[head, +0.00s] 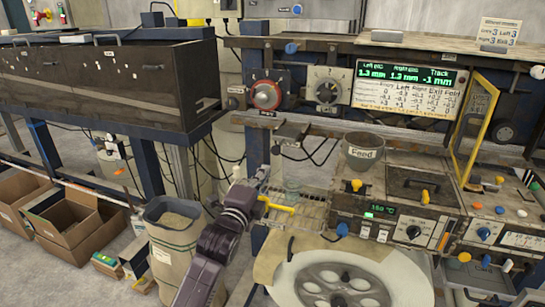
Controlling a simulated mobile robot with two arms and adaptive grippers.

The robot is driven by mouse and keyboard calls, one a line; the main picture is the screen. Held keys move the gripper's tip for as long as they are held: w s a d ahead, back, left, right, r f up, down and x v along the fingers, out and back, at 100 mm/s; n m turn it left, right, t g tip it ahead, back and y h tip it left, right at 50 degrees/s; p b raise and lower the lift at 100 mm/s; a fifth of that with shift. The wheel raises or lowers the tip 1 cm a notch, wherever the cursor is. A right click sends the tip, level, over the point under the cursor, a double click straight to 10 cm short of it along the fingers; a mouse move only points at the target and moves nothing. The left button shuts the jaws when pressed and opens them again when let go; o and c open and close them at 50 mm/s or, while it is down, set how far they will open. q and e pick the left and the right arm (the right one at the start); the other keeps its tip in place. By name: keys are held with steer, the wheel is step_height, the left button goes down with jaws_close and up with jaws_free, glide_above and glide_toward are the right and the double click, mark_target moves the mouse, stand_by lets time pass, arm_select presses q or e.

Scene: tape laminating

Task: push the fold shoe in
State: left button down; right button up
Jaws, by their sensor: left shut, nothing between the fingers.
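My left gripper (262,178) is at the end of my dark purple arm, left of the wire rack. It is shut and appears empty. A yellow handle (278,207) is close beside it; I cannot tell whether they touch. A dark flat bracket (291,131) sticks out below the red knob (266,95) and the grey dial (327,87). I cannot tell for certain which part is the fold shoe. The lit display (411,74) reads 1.3 mm, 1.3 mm and Track -1 mm. My right gripper is not in view.
A grey cup marked Feed (363,153) stands above the control panel (387,222), which shows 150 °C. A large pale reel (350,280) is at the front. A bin (173,222) and cardboard boxes (68,216) stand on the floor left. An open yellow-framed guard (474,125) is at right.

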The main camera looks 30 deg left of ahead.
mark_target(276, 154)
arm_select(q)
steer(key=p+x, duration=0.1)
steer(key=x, duration=0.4)
steer(key=shift+w+r+p, duration=0.15)
steer(key=shift+w+p, duration=0.15)
steer(key=shift+w+a, duration=0.2)
steer(key=shift+w, duration=0.5)
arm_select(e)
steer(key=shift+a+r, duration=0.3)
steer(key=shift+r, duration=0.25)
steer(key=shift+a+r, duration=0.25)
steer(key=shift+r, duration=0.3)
